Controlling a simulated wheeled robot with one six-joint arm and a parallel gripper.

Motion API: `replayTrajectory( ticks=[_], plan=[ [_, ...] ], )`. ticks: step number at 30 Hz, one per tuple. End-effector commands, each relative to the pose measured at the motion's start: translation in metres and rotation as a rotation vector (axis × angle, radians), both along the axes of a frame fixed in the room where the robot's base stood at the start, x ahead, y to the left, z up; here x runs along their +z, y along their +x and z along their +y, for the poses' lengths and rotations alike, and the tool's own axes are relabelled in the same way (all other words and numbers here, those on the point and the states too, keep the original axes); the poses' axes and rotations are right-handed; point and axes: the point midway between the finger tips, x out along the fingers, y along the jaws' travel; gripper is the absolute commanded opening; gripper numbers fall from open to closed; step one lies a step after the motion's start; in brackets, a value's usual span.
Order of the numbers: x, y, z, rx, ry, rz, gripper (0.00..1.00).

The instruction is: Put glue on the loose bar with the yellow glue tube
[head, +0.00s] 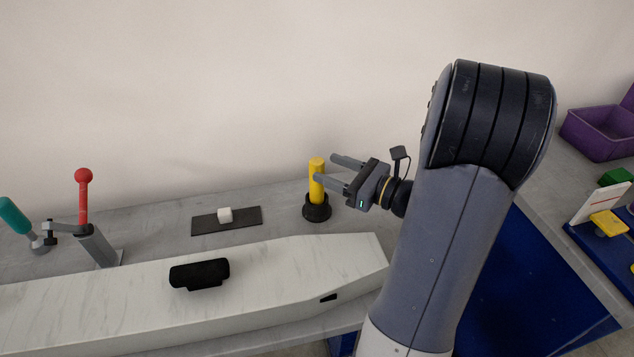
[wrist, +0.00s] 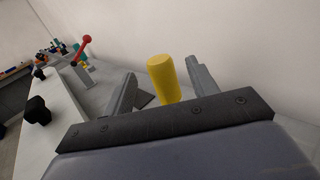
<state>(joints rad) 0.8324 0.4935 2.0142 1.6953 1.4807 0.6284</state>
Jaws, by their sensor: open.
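The yellow glue tube (head: 317,180) stands upright in a round black holder (head: 317,208) on the grey bench. My gripper (head: 327,168) is open at the tube, coming from the right. In the wrist view the tube (wrist: 163,79) shows between the two spread fingers (wrist: 160,85), with a gap on each side. A long white marbled bar (head: 310,265) lies along the front of the bench, with a black block (head: 200,273) on top. I cannot tell for sure whether this is the loose bar.
A red-knobbed lever (head: 84,190) and a teal-handled tool (head: 15,217) stand at the left. A purple bin (head: 590,133) and a blue board (head: 585,243) are at the right.

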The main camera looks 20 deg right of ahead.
Motion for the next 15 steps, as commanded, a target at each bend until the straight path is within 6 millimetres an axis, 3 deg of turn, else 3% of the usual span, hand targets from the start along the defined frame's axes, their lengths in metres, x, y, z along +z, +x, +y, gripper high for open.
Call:
replayTrajectory(
  ticks=[9,15],
  plan=[
    [-0.001,0.032,0.022,0.003,-0.001,0.001,0.55],
    [-0.001,0.036,0.024,0.0,-0.001,0.001,0.55]
  ],
)
